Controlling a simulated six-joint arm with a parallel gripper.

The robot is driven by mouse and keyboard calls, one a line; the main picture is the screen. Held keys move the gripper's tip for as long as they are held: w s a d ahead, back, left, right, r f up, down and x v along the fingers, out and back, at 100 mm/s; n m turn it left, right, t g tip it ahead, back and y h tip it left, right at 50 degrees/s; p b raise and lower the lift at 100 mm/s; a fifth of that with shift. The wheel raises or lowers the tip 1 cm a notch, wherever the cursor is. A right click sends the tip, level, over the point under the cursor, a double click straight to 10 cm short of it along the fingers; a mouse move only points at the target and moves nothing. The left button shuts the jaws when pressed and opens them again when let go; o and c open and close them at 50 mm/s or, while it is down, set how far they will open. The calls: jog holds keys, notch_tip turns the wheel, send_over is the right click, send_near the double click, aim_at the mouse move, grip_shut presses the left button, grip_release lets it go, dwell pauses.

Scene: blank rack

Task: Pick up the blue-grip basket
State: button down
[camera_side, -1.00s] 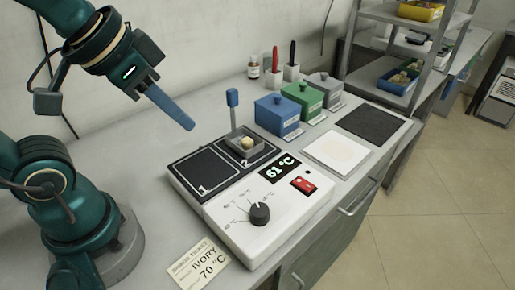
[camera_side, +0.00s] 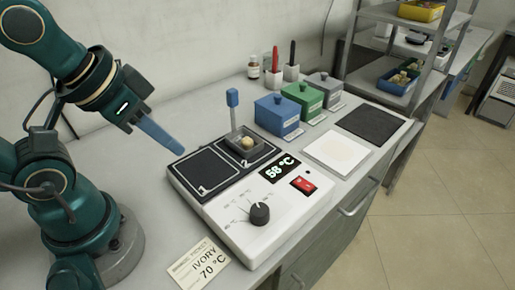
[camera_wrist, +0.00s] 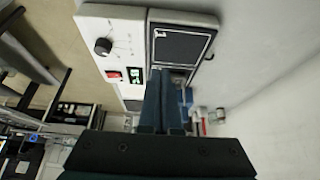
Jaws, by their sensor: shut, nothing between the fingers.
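The blue-grip basket (camera_side: 247,143) is a small grey tray with an upright handle ending in a blue grip (camera_side: 232,97). It sits on pad 2 of the white heater (camera_side: 262,215) and holds a pale round piece. Pad 1 (camera_side: 206,172) is bare. My gripper (camera_side: 180,149) is shut and empty, in the air above and left of pad 1, apart from the basket. In the wrist view my shut fingers (camera_wrist: 160,85) cover much of pad 2, and the basket is mostly hidden behind them. The heater display (camera_side: 280,166) reads 58 °C; its switch is red.
Blue, green and grey lidded boxes (camera_side: 279,115) stand behind the heater, with a bottle and red and black pens in holders. A white pad (camera_side: 338,150) and a dark pad (camera_side: 371,124) lie to the right. A ticket (camera_side: 199,265) reading "IVORY 70 °C" lies in front.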

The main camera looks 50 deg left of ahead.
jog(key=c, duration=0.7)
grip_release()
